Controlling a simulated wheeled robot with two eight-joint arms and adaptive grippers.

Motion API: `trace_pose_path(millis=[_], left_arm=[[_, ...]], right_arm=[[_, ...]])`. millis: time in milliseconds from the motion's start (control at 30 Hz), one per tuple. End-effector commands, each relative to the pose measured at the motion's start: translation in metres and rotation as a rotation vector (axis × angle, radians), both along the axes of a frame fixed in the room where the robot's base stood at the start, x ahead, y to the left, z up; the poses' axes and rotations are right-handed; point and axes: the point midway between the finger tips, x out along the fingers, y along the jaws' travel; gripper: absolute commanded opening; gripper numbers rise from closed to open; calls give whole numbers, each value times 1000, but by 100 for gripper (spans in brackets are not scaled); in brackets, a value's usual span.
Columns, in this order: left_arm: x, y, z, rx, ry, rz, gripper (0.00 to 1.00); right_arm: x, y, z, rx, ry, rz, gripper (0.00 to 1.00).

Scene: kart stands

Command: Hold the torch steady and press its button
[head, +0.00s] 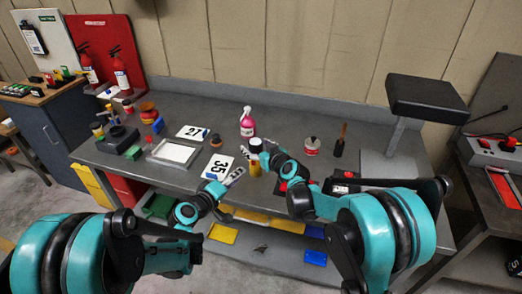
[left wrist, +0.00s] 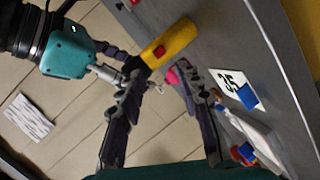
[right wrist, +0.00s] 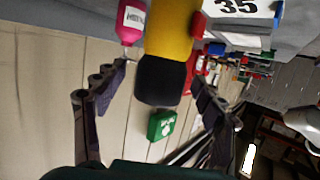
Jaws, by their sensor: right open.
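The torch (head: 255,168) has a yellow body and a black head and appears upright near the front edge of the bench. Its red button (left wrist: 160,52) shows on the side in the left wrist view and at the edge of the body in the right wrist view (right wrist: 198,22). My right gripper (right wrist: 158,82) is open, with its fingers on either side of the torch's black head; contact cannot be told. My left gripper (left wrist: 158,85) is open and empty, its fingertips a little short of the torch. In the head view it (head: 232,190) is left of and below the torch.
A pink spray bottle (head: 247,124) stands behind the torch. A card marked 35 (head: 217,168) and a card marked 27 (head: 192,132) lie to its left. A red-and-white can (head: 312,146) stands right. Lower shelf trays (head: 222,233) lie below the bench edge.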

Motion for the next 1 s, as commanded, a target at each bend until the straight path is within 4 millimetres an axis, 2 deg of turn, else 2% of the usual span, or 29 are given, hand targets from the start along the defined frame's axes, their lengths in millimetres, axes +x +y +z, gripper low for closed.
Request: trace_pose_path(millis=[333,367,533,600,633,767,1000], left_arm=[[0,0,0,0,0,0,34],[0,0,0,0,0,0,34],[0,0,0,0,0,0,34],[0,0,0,0,0,0,34],[0,0,0,0,0,0,34],[0,0,0,0,0,0,0],[0,0,0,0,0,0,0]], right_arm=[[5,3,-2,0,0,0,70],[5,3,-2,0,0,0,65],[5,2,-2,0,0,0,20],[5,2,-2,0,0,0,7],[5,2,-2,0,0,0,6],[5,2,-2,0,0,0,6],[5,2,-2,0,0,0,6]])
